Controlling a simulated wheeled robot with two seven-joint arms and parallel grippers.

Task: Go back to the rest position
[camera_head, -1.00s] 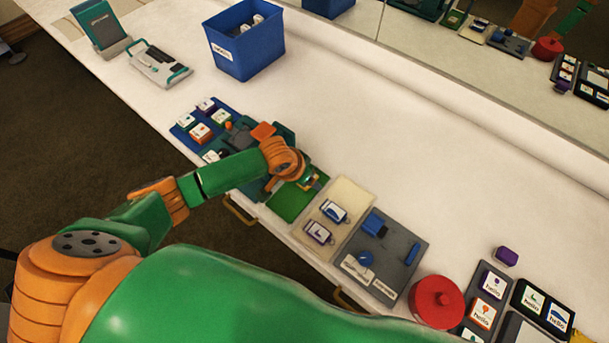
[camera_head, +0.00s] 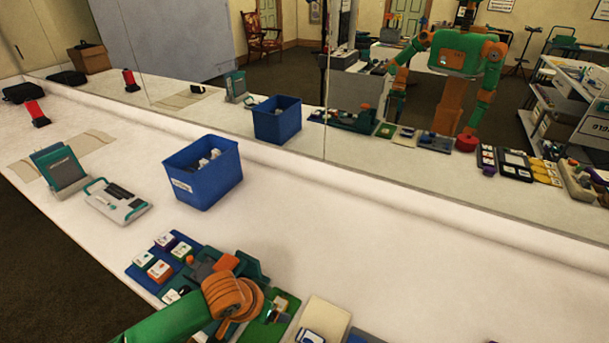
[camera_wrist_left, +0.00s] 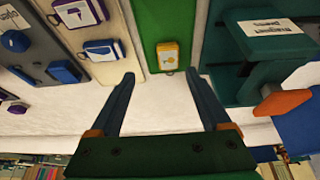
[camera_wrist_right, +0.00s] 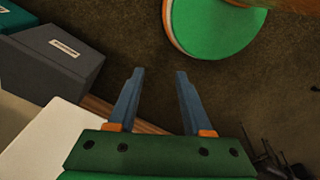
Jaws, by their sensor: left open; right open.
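My left arm comes in from the bottom of the head view. Its wrist and gripper (camera_head: 262,318) are over the counter beside the green mat, partly hidden by the orange wrist. In the left wrist view my left gripper (camera_wrist_left: 160,73) is open, nothing between its fingers. A small yellow block (camera_wrist_left: 167,57) lies on the green mat (camera_wrist_left: 155,20) just beyond the fingertips, apart from them as far as I can tell. My right gripper (camera_wrist_right: 158,73) is open and empty in the right wrist view, above the dark floor near a white surface; the head view shows it only possibly in the mirror.
A blue bin (camera_head: 205,175) with white items stands on the white counter (camera_head: 350,240). A blue tray of labelled blocks (camera_head: 140,277) and a teal-grey device (camera_head: 117,201) lie to the left. A mirror (camera_head: 450,150) runs along the back. A grey box (camera_wrist_right: 60,62) is near my right gripper.

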